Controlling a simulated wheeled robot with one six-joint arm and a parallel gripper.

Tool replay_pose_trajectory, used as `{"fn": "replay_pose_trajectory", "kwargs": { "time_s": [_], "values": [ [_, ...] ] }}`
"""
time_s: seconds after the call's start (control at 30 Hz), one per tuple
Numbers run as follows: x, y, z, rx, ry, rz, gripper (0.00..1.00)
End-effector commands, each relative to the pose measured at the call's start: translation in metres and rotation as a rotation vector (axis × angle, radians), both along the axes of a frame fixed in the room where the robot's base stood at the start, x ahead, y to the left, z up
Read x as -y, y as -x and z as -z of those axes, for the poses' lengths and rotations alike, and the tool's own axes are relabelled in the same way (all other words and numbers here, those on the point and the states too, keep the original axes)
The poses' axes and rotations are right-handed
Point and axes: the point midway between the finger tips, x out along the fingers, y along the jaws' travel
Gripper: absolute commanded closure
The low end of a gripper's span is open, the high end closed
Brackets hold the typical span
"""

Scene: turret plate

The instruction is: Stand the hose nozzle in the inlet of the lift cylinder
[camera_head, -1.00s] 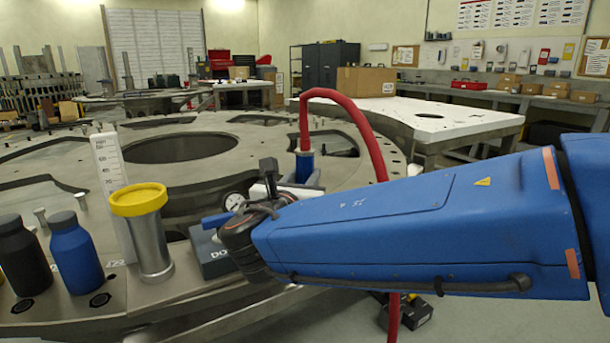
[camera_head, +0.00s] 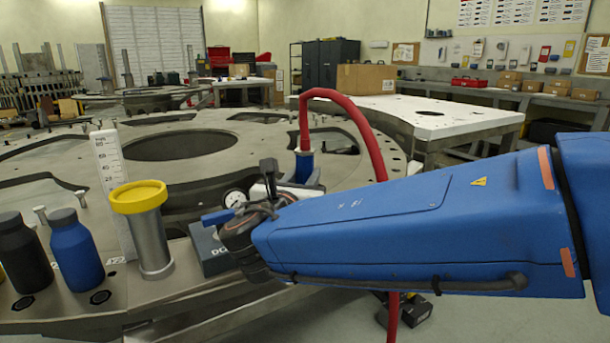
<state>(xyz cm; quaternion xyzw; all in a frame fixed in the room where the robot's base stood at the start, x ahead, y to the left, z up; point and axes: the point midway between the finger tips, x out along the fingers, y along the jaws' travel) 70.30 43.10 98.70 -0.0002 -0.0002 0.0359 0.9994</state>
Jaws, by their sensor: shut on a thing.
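The hose nozzle (camera_head: 304,166) is a blue fitting on the end of a red hose (camera_head: 352,112). It stands upright behind my gripper, apart from it; its lower end is hidden, so I cannot tell what it sits in. A silver cylinder with a yellow collar (camera_head: 139,197), seemingly the lift cylinder, stands upright on the plate to the left. My gripper (camera_head: 243,234) is beside a dark box (camera_head: 208,250) and a round gauge (camera_head: 235,198). It seems shut on a blue bar (camera_head: 217,216) that sticks out at its left; the grip itself is mostly hidden.
A white scale (camera_head: 110,170) stands behind the cylinder. A blue bottle (camera_head: 76,252) and a black bottle (camera_head: 24,254) stand to its left. The large turret plate (camera_head: 75,150) has wide openings. The red hose loops over and passes behind my arm.

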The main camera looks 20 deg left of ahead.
Motion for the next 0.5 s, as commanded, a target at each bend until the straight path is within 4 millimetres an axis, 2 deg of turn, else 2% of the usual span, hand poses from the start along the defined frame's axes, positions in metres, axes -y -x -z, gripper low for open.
{"fn": "replay_pose_trajectory", "kwargs": {
  "time_s": [0.5],
  "values": [
    [0.0000, 0.0000, 0.0061, 0.001, 0.000, 0.000, 1.00]
  ]
}}
